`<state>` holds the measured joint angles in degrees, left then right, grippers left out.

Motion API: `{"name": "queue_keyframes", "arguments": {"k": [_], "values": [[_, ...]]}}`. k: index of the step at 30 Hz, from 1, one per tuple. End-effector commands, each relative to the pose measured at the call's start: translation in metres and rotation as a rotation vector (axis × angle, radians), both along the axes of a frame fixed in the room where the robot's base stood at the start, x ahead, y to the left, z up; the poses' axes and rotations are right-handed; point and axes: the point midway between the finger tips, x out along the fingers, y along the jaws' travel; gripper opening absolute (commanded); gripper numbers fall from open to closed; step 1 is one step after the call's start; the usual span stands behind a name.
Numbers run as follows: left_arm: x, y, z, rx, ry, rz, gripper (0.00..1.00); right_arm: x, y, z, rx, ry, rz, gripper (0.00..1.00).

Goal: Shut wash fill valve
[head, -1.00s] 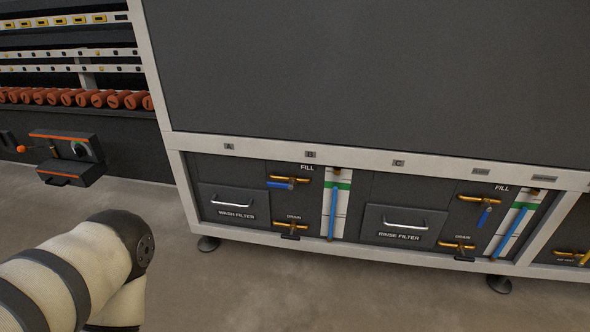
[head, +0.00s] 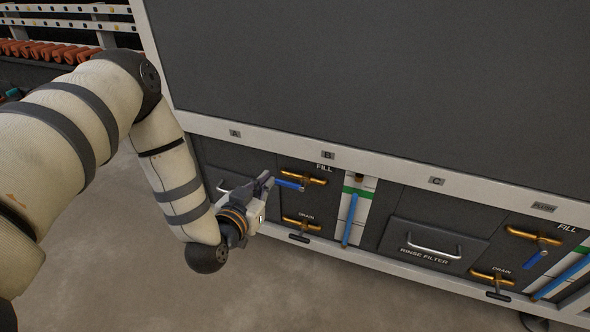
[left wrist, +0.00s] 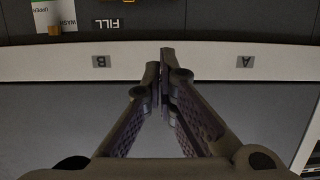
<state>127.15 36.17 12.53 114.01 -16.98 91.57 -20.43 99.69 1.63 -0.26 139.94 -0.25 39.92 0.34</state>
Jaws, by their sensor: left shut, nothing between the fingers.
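The wash fill valve (head: 290,184) is under the FILL label, below sign B, in the head view. Its blue lever lies roughly along its brass pipe (head: 318,182), with the free end toward the left. My left gripper (head: 268,180) is shut and empty, its fingertips close to the left end of the lever. I cannot tell whether they touch it. In the left wrist view the scene is upside down; the shut fingers (left wrist: 164,60) stand before the white frame bar, and the lever is not visible there. My right gripper is not in view.
The drain valve (head: 300,224) is just below. A white level gauge with a blue tube (head: 350,218) stands to the right. The wash filter drawer is partly hidden behind my left gripper. The rinse filter drawer (head: 428,247) is farther right. The floor in front is clear.

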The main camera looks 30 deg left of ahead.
Motion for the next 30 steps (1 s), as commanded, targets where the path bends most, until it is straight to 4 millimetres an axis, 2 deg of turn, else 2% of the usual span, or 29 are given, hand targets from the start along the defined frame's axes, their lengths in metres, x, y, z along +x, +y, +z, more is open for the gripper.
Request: {"name": "queue_keyframes", "arguments": {"k": [10,14,24,27,30], "values": [[0.005,0.001,-0.003,0.0,0.001,-0.001,0.0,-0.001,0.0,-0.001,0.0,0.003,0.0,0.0],[0.026,0.006,-0.009,0.001,-0.001,-0.001,0.0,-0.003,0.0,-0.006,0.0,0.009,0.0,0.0],[0.095,0.022,-0.029,0.0,0.002,-0.001,0.0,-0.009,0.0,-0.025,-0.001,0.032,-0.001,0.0],[0.093,0.022,-0.049,-0.002,0.01,-0.001,0.0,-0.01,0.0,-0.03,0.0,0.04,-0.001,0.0],[0.094,0.022,-0.06,-0.002,0.006,-0.002,0.0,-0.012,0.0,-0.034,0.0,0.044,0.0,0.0]]}}
